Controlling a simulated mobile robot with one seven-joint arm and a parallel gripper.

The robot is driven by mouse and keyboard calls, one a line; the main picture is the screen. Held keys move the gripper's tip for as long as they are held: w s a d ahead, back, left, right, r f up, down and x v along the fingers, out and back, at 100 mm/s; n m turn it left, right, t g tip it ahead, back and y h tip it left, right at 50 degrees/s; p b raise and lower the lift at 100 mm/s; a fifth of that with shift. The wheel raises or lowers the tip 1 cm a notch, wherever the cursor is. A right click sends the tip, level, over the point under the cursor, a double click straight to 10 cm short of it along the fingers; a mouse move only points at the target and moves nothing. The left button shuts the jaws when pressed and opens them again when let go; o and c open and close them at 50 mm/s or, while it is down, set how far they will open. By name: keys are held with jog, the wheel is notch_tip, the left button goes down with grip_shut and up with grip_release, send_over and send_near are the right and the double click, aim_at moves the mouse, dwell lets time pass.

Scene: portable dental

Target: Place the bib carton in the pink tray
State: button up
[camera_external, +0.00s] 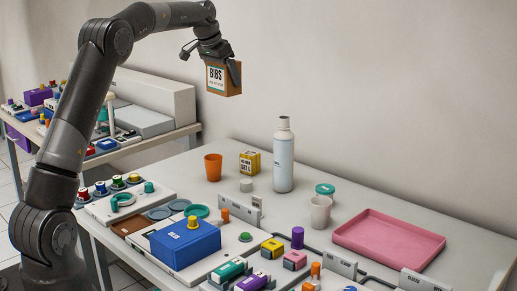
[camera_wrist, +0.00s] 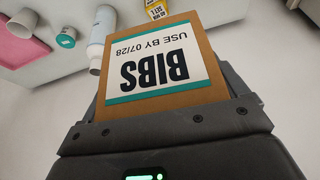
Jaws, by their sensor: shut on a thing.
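The bib carton (camera_external: 217,78) is a brown box with a white BIBS label. My gripper (camera_external: 233,72) is shut on it and holds it high above the back left of the table. In the wrist view the carton (camera_wrist: 155,72) fills the middle, its label upside down, between the fingers of my gripper (camera_wrist: 165,110). The pink tray (camera_external: 390,243) lies flat on the right side of the table and looks empty. Its pink edge also shows at the top left of the wrist view (camera_wrist: 22,42).
A blue box (camera_external: 185,244) and several small coloured items crowd the front.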

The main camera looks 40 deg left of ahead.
jog(key=w+d, duration=0.3)
jog(key=d, duration=1.5)
jog(key=s+d, duration=0.4)
jog(key=d, duration=1)
jog(key=s+d, duration=0.5)
jog(key=d, duration=0.9)
jog(key=s+d, duration=0.4)
jog(key=d, duration=1)
send_over(364, 241)
notch_tip(364, 241, down, 25)
jog(key=shift+f+n, duration=0.4)
jog(key=shift+f, duration=1.45)
